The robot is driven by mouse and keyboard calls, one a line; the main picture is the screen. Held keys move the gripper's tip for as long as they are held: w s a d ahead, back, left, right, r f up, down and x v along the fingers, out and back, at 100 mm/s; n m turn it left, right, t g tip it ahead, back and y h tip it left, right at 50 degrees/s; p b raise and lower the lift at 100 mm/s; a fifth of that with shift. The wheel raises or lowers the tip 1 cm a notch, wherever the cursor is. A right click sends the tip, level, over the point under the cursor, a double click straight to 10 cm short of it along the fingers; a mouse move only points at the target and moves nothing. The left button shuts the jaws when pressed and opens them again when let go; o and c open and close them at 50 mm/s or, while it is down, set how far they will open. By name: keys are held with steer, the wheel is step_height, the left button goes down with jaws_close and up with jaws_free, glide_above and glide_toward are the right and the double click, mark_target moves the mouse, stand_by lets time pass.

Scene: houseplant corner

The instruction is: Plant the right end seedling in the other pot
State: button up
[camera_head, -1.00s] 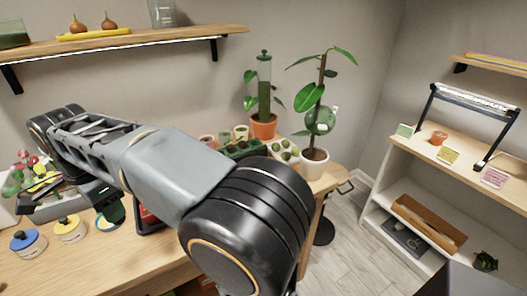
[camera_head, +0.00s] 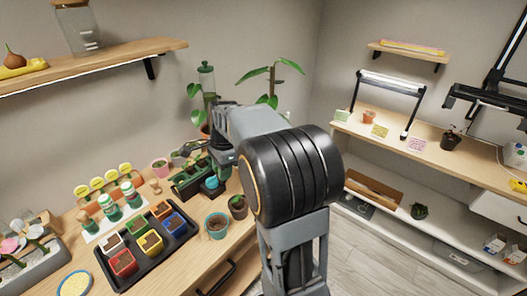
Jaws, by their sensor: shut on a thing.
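My gripper (camera_head: 221,163) points down over the right end of a dark green seedling tray (camera_head: 186,190) at the back of the bench. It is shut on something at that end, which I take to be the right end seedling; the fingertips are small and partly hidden. A round teal piece (camera_head: 212,183) shows just below the gripper; I cannot tell whether it is in the tray or held. A teal-rimmed pot with brown soil (camera_head: 217,226) stands in front of the tray. A dark pot (camera_head: 238,206) stands to its right, close to my arm.
A black tray of coloured square pots (camera_head: 147,246) lies left of the teal-rimmed pot. Several green-and-white bottles (camera_head: 110,206) and a pink pot (camera_head: 160,167) stand behind it. Tall plants (camera_head: 271,82) rise behind my arm. A shelf unit (camera_head: 430,155) stands at the right.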

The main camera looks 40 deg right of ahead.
steer(key=shift+m+t, duration=0.5)
steer(key=shift+m, duration=0.3)
steer(key=d+f+p, duration=0.1)
steer(key=d, duration=0.2)
steer(key=s+d+p, duration=0.1)
steer(key=d, duration=0.3)
steer(key=s+d+f+p, duration=0.1)
steer(key=d+p, duration=0.1)
steer(key=d, duration=0.2)
steer(key=shift+s+d+f, duration=0.15)
steer(key=shift+d+f, duration=0.1)
steer(key=shift+f, duration=0.05)
steer(key=f+b, duration=0.5)
steer(key=f, duration=0.1)
steer(key=shift+d, duration=0.2)
steer(key=shift+r, duration=0.2)
steer(key=shift+s+p, duration=0.2)
steer(key=shift+p, duration=0.25)
steer(key=shift+f+b, duration=0.55)
steer(key=shift+f, duration=0.4)
